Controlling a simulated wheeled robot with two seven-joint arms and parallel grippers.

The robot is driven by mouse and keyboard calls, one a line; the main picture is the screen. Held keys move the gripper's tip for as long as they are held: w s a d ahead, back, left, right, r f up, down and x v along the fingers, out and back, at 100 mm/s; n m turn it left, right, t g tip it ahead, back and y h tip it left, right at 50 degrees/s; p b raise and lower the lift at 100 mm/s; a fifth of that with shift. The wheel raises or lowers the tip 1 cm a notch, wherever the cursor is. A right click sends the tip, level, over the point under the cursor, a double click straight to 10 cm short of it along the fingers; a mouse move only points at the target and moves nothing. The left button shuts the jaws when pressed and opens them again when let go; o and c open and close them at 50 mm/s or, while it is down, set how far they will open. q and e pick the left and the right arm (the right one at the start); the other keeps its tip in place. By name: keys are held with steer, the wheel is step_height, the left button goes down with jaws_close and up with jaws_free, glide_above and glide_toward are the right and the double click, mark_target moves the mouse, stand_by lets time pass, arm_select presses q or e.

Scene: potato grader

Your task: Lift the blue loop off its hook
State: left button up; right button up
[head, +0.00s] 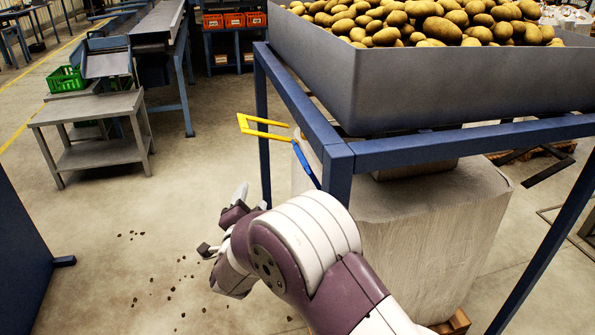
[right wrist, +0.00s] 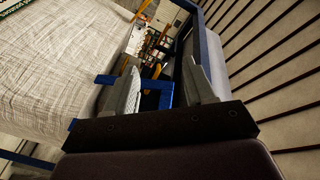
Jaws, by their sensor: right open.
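A blue strip (head: 304,163), perhaps one side of the blue loop, slants down beside the corner post of the blue frame in the head view. A yellow bent bar (head: 262,127) reaches left from its upper end. I cannot tell which part is the hook. My right gripper (head: 222,220) is below and to the left of the blue strip, apart from it. In the right wrist view its two grey fingers (right wrist: 160,82) stand apart with nothing held. Blue and yellow parts show beyond the fingers there, but I cannot tell whether the loop is among them. My left gripper is not in view.
A grey hopper full of potatoes (head: 420,85) rests on a blue frame (head: 338,165) at the right. A large pale sack (head: 430,230) stands under it. A grey table (head: 95,112) with a green crate (head: 66,80) is at the left. The floor between is open.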

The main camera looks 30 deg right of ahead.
mark_target(301, 160)
steer(key=s+d+r+m+g+h, duration=0.25)
steer(key=s+d+m+h, duration=0.2)
steer(key=m+h, duration=0.4)
steer(key=b+x, duration=0.1)
steer(key=x, duration=1)
steer(key=shift+s+d+r, duration=0.1)
steer(key=shift+s+r, duration=0.05)
jaws_close()
